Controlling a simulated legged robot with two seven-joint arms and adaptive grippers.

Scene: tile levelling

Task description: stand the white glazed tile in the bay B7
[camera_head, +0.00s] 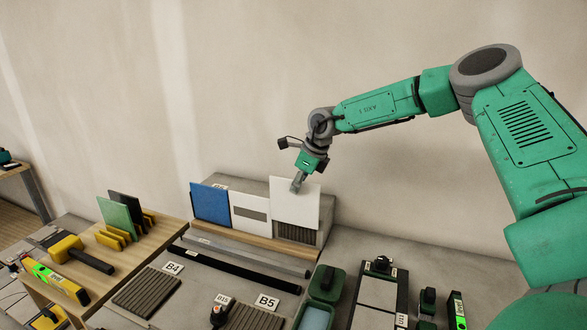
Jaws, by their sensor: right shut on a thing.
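The white glazed tile (294,208) is upright in the grip of my right gripper (298,184), which is shut on its top edge. The tile is at the right end of the low stand (238,183) against the wall. A dark ribbed pad (296,234) shows just below the tile's lower edge. I cannot tell whether the tile touches the stand. No B7 label is readable; the tile may cover it. My left gripper is not in view.
A blue tile (210,204) and a white panel with a grey strip (250,213) stand left of the tile. Ribbed pads B4 (147,291) and B5 (255,317) lie in front. A wooden rack (165,238) with a green tile (120,218) and a mallet (80,254) is at left.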

